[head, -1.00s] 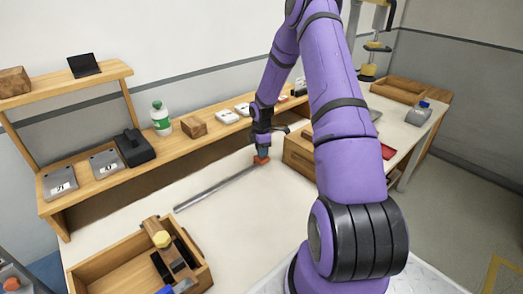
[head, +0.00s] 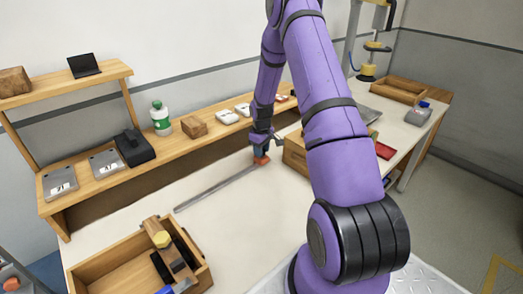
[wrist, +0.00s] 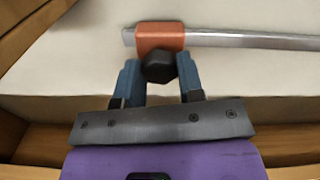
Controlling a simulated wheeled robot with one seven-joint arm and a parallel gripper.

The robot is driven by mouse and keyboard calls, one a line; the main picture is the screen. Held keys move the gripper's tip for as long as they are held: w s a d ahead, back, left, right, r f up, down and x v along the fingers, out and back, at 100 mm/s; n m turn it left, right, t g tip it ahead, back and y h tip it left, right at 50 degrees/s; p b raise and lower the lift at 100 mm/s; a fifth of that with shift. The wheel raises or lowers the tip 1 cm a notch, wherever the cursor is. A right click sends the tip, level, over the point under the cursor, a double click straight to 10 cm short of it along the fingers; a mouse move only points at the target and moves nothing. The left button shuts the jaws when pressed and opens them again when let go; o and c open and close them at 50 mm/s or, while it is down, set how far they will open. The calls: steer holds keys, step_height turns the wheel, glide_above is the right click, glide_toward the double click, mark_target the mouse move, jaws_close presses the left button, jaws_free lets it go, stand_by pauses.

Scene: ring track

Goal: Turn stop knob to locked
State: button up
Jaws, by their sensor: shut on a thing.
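The stop is an orange block (wrist: 148,35) around a grey metal rail (wrist: 250,41), near one end of the rail. A black faceted knob (wrist: 160,66) sits on the block's side facing my gripper. My gripper (wrist: 160,74) has its two blue fingers on either side of the knob, shut on it. In the head view the orange block (head: 261,160) is at the rail's far right end, just below my gripper (head: 260,150). The knob is hidden there. I see no mark telling the knob's locked position.
A wooden box (head: 296,158) stands just right of the stop. A wooden shelf (head: 165,146) with a bottle (head: 160,118) and several small items runs behind. An open wooden tray (head: 115,277) is at front left.

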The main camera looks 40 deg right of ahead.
steer(key=shift+m, duration=1.7)
steer(key=o, duration=0.9)
steer(key=shift+o, duration=0.2)
step_height(320, 180, up, 11)
steer(key=shift+f, duration=0.1)
